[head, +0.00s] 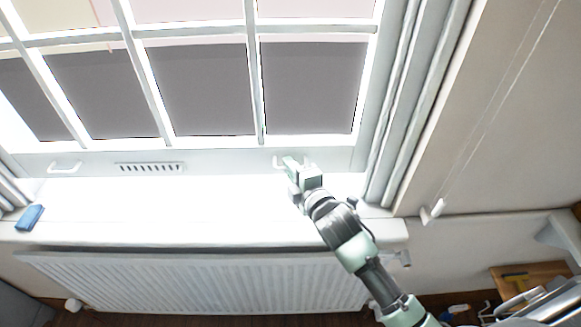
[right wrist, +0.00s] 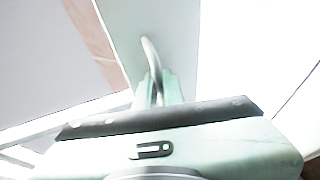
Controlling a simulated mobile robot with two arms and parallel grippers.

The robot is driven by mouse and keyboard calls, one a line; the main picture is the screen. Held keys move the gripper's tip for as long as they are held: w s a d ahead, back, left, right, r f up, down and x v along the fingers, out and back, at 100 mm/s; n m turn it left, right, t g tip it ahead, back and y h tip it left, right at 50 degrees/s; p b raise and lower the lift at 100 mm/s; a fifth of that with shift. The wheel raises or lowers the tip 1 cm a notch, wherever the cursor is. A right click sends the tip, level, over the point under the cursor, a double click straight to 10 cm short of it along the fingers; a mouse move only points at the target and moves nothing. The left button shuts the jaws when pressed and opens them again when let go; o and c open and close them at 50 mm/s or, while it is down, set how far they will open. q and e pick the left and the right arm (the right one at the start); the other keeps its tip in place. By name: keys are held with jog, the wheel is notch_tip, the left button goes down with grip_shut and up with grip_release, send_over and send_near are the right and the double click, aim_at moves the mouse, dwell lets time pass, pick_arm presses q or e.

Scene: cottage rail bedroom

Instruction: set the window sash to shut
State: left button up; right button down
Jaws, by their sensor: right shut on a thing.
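The window sash (head: 225,150) is a white frame with several panes and a bottom rail just above the white sill. A white pull handle (head: 64,168) is on the rail at the left. A second pull handle (head: 277,161) is on the rail at the right, and my right gripper (head: 289,164) is shut on it. In the right wrist view this handle (right wrist: 152,60) is a curved grey bar running down between the fingers (right wrist: 158,90). The fingers hide part of it. I cannot tell whether a gap lies under the rail. My left gripper is not in view.
A slotted vent (head: 151,168) sits mid-rail. A blue object (head: 30,217) lies at the sill's left end. A white radiator (head: 190,285) is below the sill (head: 180,225). A cord with a white toggle (head: 433,209) hangs at the right, near a small wooden surface (head: 535,275).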

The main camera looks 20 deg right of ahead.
notch_tip(320, 180, down, 10)
jog(key=b, duration=0.5)
jog(key=shift+s+r, duration=0.1)
jog(key=shift+r, duration=0.1)
jog(key=shift+f, duration=0.1)
jog(key=shift+s, duration=0.1)
jog(key=c, duration=1.5)
grip_release()
jog(key=shift+c, duration=0.2)
jog(key=shift+r, duration=0.2)
jog(key=shift+r, duration=0.1)
jog(key=b+v, duration=0.1)
jog(key=v, duration=0.6)
jog(key=shift+s, duration=0.3)
